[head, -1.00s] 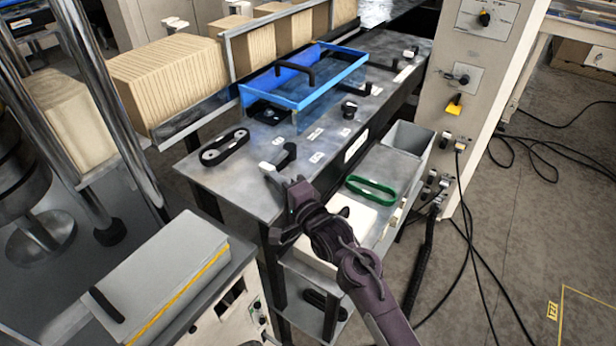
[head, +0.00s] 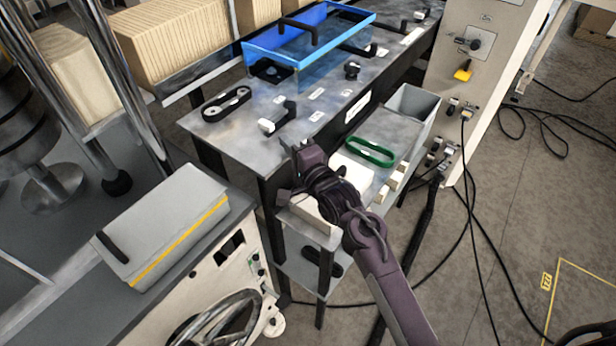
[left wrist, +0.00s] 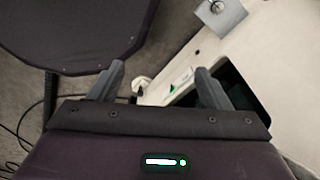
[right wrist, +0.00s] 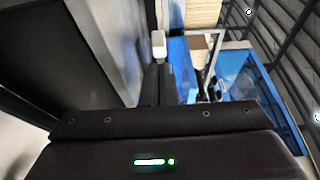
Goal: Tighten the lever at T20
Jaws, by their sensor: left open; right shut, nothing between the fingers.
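A black lever with a pale block-shaped end (head: 276,119) stands near the front edge of the grey bench top (head: 225,140). Several small white labels lie on the bench, too small to read, so I cannot tell which one is T20. My right gripper (head: 294,150) is shut and empty, just in front of and slightly right of this lever, apparently apart from it. In the right wrist view a pale block end (right wrist: 158,45) shows just beyond the shut fingers (right wrist: 157,82). My left gripper (left wrist: 158,82) is open and empty, beside a white cabinet (left wrist: 245,60); the head view does not show it.
A blue tray (head: 262,52) stands on the bench behind the lever. A black oblong link (head: 226,103) lies left of it. A green oblong ring (head: 369,152) lies on the lower shelf at right. A handwheel (head: 215,325) sticks out of the machine at front.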

